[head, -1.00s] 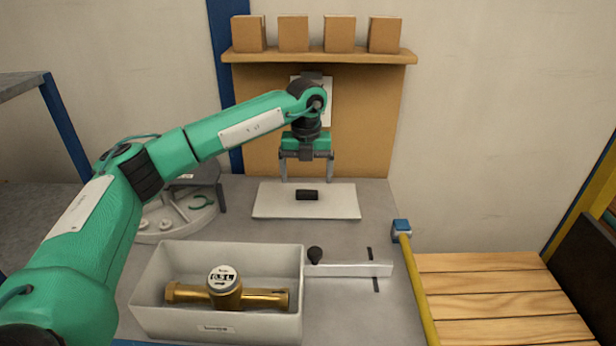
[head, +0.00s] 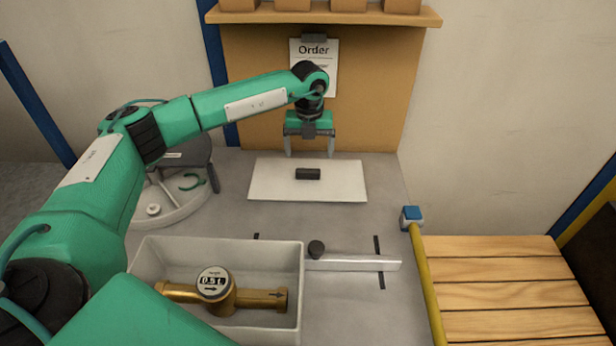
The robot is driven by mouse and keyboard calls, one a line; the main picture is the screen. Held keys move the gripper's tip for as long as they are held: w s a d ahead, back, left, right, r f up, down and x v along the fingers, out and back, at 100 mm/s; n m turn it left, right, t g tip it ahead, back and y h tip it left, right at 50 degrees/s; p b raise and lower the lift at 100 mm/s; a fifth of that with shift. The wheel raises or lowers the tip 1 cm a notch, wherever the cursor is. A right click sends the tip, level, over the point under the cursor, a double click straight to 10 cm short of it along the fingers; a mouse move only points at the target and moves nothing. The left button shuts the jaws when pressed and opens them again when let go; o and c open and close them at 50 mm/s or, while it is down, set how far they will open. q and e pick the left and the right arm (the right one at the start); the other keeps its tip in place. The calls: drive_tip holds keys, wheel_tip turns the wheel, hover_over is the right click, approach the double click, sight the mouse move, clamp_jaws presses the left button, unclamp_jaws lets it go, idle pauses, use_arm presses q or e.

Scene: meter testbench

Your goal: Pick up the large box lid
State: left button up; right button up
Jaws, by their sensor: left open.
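The large box lid (head: 262,186) is a flat white plate with a small dark handle (head: 308,174) at its middle. It lies on the grey bench behind the white box. My left gripper (head: 310,152) is open and empty, pointing down, with a fingertip to either side of the handle's line. In the picture its fingertips are just above the lid's far edge, apart from the handle. Their exact height over the lid is hard to tell. My right gripper is not in view.
A white box (head: 297,280) holds a brass meter (head: 215,290) at the front. A narrow white lid (head: 352,262) with a black knob lies right of it. A yellow rail (head: 428,285) and wooden slats (head: 500,290) are at right.

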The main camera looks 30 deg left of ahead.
sight(308, 170)
use_arm(q)
drive_tip(key=shift+f, duration=0.55)
drive_tip(key=f+p, duration=0.1)
drive_tip(key=f, duration=0.1)
drive_tip(key=f+p, duration=0.1)
drive_tip(key=f, duration=0.1)
drive_tip(key=shift+s+a+f, duration=0.1)
drive_tip(key=shift+s+f, duration=0.1)
drive_tip(key=shift+f, duration=0.3)
drive_tip(key=c, duration=1.4)
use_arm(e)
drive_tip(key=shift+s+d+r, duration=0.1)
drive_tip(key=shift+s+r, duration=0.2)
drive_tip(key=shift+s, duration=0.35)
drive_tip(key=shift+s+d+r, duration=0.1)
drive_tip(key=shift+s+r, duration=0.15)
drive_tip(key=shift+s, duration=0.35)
